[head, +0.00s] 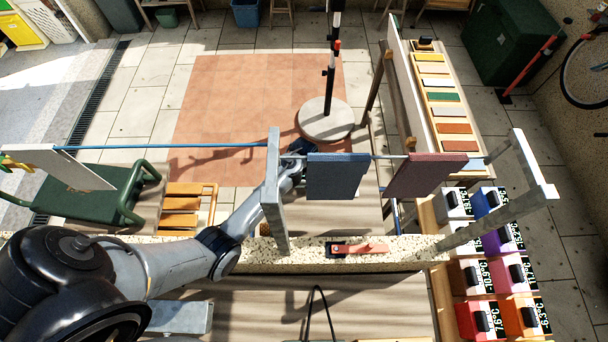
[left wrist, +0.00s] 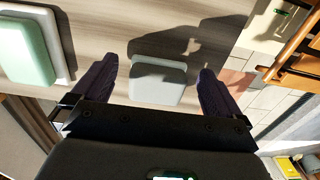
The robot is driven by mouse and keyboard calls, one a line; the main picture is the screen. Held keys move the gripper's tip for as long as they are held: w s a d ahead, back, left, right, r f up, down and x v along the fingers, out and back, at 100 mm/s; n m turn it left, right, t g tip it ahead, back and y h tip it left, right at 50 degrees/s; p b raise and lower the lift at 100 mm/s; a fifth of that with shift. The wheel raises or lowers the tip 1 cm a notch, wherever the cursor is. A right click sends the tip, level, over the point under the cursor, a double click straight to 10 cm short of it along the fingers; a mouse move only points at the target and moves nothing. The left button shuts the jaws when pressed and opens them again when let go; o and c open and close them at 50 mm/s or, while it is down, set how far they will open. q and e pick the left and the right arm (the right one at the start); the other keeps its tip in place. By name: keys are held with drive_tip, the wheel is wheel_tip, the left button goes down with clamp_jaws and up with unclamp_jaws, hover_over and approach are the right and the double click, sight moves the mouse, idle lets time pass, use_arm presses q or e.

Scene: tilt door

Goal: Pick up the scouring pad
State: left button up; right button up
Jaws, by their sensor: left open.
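A pale grey, rounded rectangular pad (left wrist: 160,84), which looks like the scouring pad, lies on a wood-grain surface (left wrist: 115,30) in the left wrist view. My left gripper (left wrist: 158,76) is open, with its two dark purple fingers on either side of the pad in the picture. I see no contact, and how far the pad is below the fingertips is hard to tell. In the head view my left arm reaches past the grey post, and its gripper and the pad are hidden behind the blue hanging panel (head: 336,176). My right gripper is not in view.
A light green block on a white base (left wrist: 22,48) lies to the left in the wrist view. In the head view a grey post (head: 273,195), a maroon panel (head: 428,175) and a speckled ledge (head: 300,258) with a red-handled tool (head: 358,249) stand close to the arm.

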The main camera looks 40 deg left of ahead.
use_arm(q)
drive_tip(key=shift+f, duration=0.65)
